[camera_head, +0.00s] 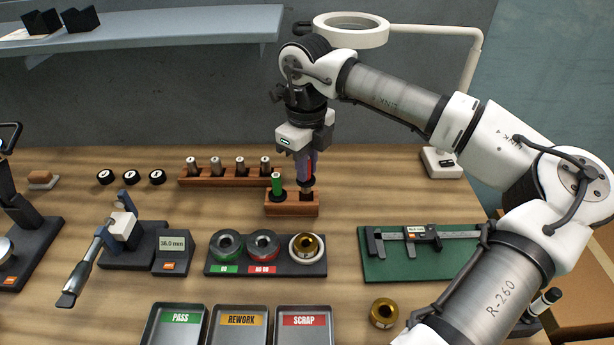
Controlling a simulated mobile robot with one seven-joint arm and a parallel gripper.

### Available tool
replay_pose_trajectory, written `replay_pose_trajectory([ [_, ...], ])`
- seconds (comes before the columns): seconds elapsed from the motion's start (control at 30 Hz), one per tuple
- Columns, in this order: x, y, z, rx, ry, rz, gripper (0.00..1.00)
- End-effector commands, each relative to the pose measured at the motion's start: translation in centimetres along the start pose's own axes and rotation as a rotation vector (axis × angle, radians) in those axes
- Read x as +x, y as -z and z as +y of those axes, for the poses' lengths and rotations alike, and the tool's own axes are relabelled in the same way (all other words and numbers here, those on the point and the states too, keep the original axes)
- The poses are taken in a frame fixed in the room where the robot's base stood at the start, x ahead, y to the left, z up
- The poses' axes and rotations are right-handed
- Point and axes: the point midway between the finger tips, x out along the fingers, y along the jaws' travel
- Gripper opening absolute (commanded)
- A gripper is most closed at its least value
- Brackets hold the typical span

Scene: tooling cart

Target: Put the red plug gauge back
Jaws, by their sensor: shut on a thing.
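My gripper (304,172) points straight down over the right half of a small wooden stand (291,210). It is shut on the red plug gauge (311,164), whose red handle shows only as a narrow strip beside the fingers. The gauge is upright, with its metal lower end at the stand's right-hand place. I cannot tell how far it is in the hole, or if it touches the wood. A green plug gauge (278,187) stands upright in the left place of the same stand, close beside my gripper.
A wooden rack (190,181) with several metal pins stands behind. In front are a dark ring-gauge tray (224,269), a green mat with a caliper (376,272), and PASS, REWORK and SCRAP trays (304,321). A magnifier lamp (350,38) stands behind my arm.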

Motion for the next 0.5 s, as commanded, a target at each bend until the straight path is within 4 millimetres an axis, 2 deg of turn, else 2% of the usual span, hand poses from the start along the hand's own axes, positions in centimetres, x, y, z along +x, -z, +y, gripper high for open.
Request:
replay_pose_trajectory([
  [0.27,3.3,0.0,0.0,0.000,-0.001,0.000,0.00],
  [0.5,3.6,0.0,0.0,0.000,0.001,0.000,0.00],
])
